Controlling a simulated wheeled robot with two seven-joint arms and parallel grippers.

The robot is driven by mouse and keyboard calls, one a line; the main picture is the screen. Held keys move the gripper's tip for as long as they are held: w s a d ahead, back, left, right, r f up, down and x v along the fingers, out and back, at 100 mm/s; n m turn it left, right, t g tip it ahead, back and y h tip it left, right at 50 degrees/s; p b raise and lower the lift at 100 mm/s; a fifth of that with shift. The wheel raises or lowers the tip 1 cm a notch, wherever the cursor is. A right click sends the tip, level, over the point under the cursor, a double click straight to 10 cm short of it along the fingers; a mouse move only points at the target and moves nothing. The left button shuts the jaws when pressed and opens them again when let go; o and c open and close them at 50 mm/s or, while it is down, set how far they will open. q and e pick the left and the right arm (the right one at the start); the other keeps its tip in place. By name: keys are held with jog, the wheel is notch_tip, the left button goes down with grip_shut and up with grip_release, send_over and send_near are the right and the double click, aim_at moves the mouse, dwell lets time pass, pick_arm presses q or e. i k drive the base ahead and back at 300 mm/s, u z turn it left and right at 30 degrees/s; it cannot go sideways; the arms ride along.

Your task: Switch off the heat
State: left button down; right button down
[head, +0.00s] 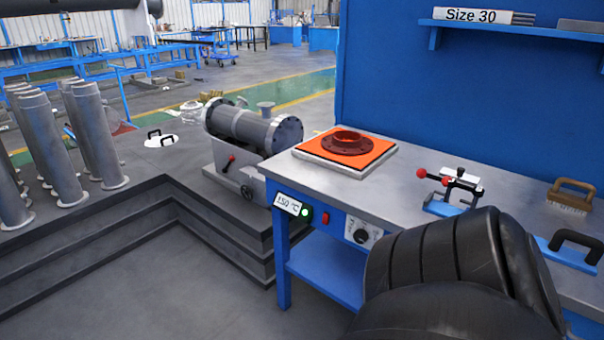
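An orange-topped heating plate (372,155) lies on the grey workbench, with a dark reddish flange (347,141) on it. On the bench's front edge, a small display (287,204) reads what looks like 150 °C. A lit green round light or button (305,210) is at its right end. A small red switch (325,218) sits to the right of it. A dark round knob (361,236) on a pale dial plate is further right. Neither gripper shows. A large black ribbed part, apparently my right arm, fills the lower right and hides part of the bench front.
A red-handled toggle clamp (450,185) and a brown-handled brush (570,193) are on the bench. A blue panel with a shelf (520,25) stands behind. A grey flanged shell (253,128) rests left on a stepped platform. Floor (160,285) in front is clear.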

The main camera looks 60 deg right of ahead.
aim_at(326, 216)
jog(key=z, duration=1.05)
jog(key=i, duration=1.2)
jog(key=z, duration=1.2)
